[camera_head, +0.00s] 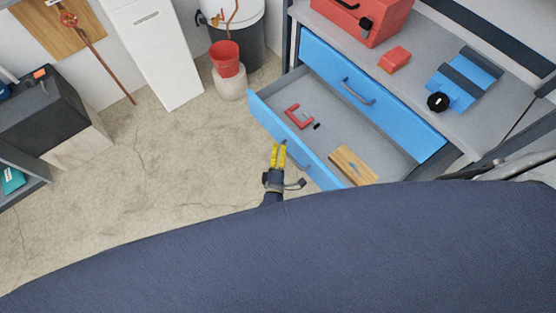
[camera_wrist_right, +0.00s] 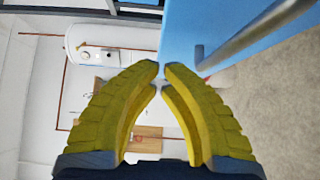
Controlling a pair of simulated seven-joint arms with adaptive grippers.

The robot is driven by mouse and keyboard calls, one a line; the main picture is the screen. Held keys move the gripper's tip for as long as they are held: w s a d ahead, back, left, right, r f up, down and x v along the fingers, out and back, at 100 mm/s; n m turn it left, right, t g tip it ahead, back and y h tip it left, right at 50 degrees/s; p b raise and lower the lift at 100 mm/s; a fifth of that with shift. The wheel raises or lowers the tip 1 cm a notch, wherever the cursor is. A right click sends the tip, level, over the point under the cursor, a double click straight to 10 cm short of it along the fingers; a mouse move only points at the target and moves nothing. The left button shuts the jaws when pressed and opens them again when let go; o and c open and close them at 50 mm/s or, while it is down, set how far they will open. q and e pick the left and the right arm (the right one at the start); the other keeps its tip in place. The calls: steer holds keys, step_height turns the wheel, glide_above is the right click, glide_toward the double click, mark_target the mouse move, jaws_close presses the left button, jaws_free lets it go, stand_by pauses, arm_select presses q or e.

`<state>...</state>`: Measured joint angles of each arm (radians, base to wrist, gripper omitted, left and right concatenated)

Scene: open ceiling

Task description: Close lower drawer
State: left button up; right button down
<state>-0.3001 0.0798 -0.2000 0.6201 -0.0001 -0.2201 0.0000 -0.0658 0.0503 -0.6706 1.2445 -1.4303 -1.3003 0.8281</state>
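The lower drawer (camera_head: 330,120) is pulled out of the workbench, with its blue front (camera_head: 268,115) standing well away from the cabinet. The closed upper drawer (camera_head: 345,75) is above and behind it. My right gripper (camera_head: 279,146) is at the outer side of the lower drawer front, close to it; I cannot tell whether they touch. In the right wrist view its yellow fingertips (camera_wrist_right: 161,69) nearly meet, with nothing between them. A blue panel (camera_wrist_right: 192,30) with a grey bar handle (camera_wrist_right: 255,38) is just beyond and right of the fingers. My left gripper is out of view.
The drawer holds a red clamp-like tool (camera_head: 294,119) and a wooden piece (camera_head: 353,165). A red toolbox (camera_head: 350,22) and blue item (camera_head: 470,78) are on the benchtop. A red bucket (camera_head: 225,60) stands behind. The floor (camera_head: 170,150) left of the drawer is clear.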

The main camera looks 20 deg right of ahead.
mark_target(289, 135)
steer(key=shift+w+d, duration=0.35)
steer(key=shift+d, duration=0.55)
steer(key=shift+w+d, duration=0.3)
steer(key=shift+d, duration=0.55)
steer(key=shift+d, duration=0.15)
